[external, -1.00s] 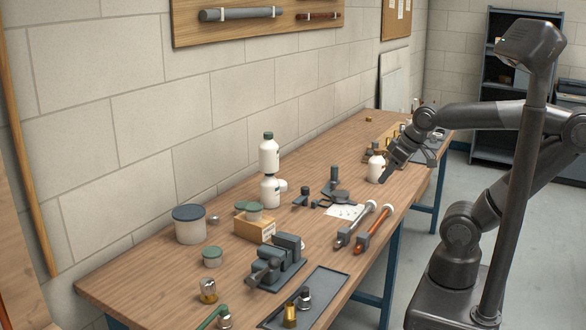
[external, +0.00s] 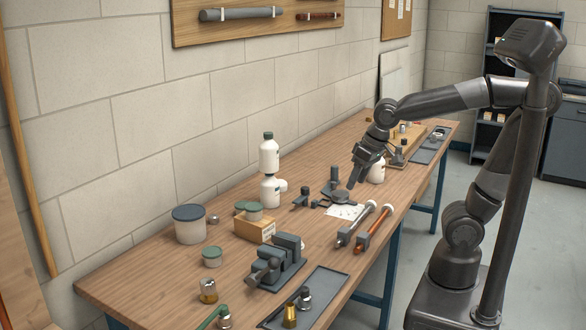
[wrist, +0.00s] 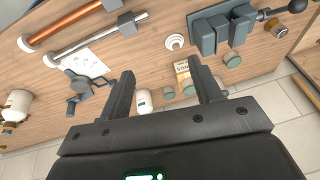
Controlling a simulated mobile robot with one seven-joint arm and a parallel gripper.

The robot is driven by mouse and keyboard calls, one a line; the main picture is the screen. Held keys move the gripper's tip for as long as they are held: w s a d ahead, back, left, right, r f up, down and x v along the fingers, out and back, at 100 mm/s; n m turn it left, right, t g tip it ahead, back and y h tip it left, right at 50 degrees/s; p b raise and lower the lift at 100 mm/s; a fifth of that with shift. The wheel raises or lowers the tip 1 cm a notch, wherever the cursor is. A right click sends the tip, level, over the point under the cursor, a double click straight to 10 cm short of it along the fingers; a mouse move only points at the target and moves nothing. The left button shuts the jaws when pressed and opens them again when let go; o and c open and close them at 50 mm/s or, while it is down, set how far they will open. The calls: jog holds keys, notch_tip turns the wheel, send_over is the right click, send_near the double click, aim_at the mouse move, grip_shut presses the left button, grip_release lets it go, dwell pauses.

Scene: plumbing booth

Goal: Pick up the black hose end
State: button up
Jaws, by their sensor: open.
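I cannot make out a black hose end for certain in either view. My gripper (external: 357,172) is open and empty above the middle of the bench in the external view. In the wrist view its two fingers (wrist: 161,72) stand wide apart with bench items beyond them. A dark grey tool with a round plate (external: 338,195) is close to the fingertips in the external view; it also shows in the wrist view (wrist: 80,88), left of the fingers. A green hose piece with a metal fitting (external: 224,321) is at the front left, cut off by the picture edge.
A dark vise (external: 280,262) stands near the front edge, beside a shallow dark tray (external: 322,285) with fittings. Two pipes, steel (external: 356,226) and copper (external: 373,232), lie right of it. White bottles (external: 269,153) and a large tub (external: 189,228) stand toward the wall.

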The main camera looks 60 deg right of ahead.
jog(key=w+a+f+g, duration=0.1)
jog(key=w+a+f, duration=0.1)
jog(key=a, duration=0.5)
jog(key=w+a+f+g, duration=0.1)
jog(key=w+a+f, duration=0.1)
jog(key=a, duration=0.4)
jog(key=m+g, duration=0.2)
send_over(305, 287)
jog(key=shift+h, duration=0.4)
jog(key=f, duration=0.7)
jog(key=shift+w+f, duration=0.2)
jog(key=shift+f, duration=0.1)
jog(key=shift+s+a+f, duration=0.1)
jog(key=shift+a+f, duration=0.15)
notch_tip(305, 287, down, 5)
jog(key=shift+f, duration=0.15)
jog(key=shift+s+d+f, duration=0.1)
jog(key=shift+f, duration=1.25)
jog(key=shift+d+f, duration=0.1)
jog(key=shift+f, duration=1.25)
jog(key=shift+c, duration=0.5)
jog(key=c, duration=0.9)
